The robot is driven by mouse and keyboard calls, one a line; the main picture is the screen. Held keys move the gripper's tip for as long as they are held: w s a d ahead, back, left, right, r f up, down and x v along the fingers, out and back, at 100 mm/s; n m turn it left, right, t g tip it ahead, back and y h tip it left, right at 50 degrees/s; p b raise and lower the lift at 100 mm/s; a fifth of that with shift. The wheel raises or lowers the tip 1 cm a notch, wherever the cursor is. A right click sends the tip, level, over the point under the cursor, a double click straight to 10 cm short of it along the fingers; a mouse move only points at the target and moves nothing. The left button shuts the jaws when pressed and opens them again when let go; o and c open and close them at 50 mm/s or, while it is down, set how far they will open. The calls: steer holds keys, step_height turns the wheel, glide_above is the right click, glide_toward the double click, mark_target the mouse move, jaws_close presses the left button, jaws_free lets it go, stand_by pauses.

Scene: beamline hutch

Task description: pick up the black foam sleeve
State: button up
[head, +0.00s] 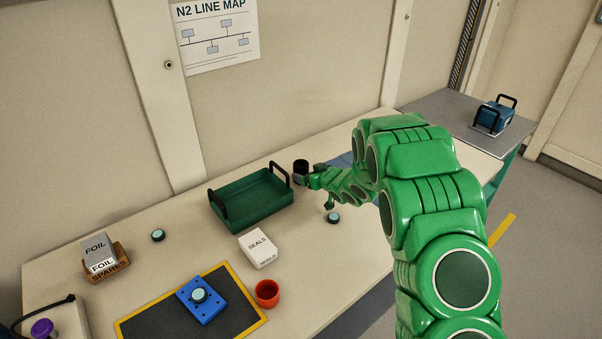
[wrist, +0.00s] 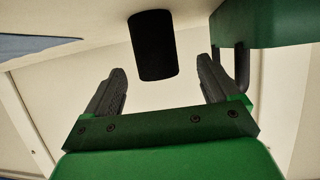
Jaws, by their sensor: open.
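The black foam sleeve (head: 300,167) is a small dark cylinder standing on the table, just right of the green tray. In the wrist view the sleeve (wrist: 152,42) appears past the fingertips, roughly centred in the gap between them. My gripper (head: 320,191) is beside the sleeve, on its right and near side. In the wrist view my gripper (wrist: 161,68) is open, with a finger to each side and nothing held. I cannot tell whether the fingertips overlap the sleeve's near end.
The green tray (head: 246,212) with black handles is close left of the sleeve; it also shows in the wrist view (wrist: 275,28). A blue cloth (head: 343,160) lies right. A teal-topped knob (head: 333,217) and a white seals box (head: 258,248) are nearer. The wall stands behind.

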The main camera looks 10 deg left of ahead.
mark_target(306, 170)
steer(key=shift+w+r+x, duration=0.1)
steer(key=shift+r+x, duration=0.05)
steer(key=shift+x, duration=0.85)
steer(key=shift+w+r+x, duration=0.1)
steer(key=shift+w+x, duration=0.05)
steer(key=shift+x, duration=0.9)
steer(key=shift+w+a+f, duration=0.3)
steer(key=shift+w+f, duration=0.05)
steer(key=shift+w, duration=0.05)
steer(key=c, duration=1)
steer(key=shift+r, duration=0.1)
steer(key=shift+c, duration=0.2)
